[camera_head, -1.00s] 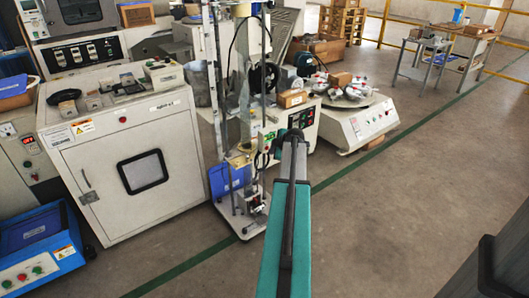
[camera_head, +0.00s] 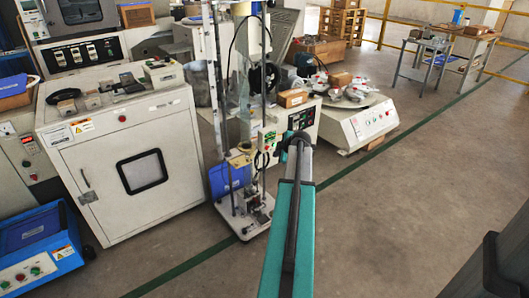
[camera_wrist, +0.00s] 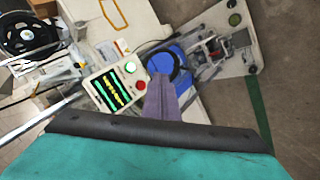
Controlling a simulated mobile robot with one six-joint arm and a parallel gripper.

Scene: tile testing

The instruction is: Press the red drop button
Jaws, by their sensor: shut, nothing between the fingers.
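The red button (camera_wrist: 140,86) is a small round red disc at the lower right of a pale control panel (camera_wrist: 99,88) in the wrist view. My gripper (camera_wrist: 159,77) shows as two grey-purple fingers, shut together and empty. In the picture its tips are just right of the red button; I cannot tell the gap in depth. In the head view the panel (camera_head: 267,140) is small on the tall test stand, and my arm hides the gripper.
The test stand (camera_head: 240,207) stands on a white base with a blue bin (camera_head: 230,177) beside it. A white cabinet (camera_head: 120,165) is to its left. A white machine with a round table (camera_head: 350,125) is to the right. The floor at right is open.

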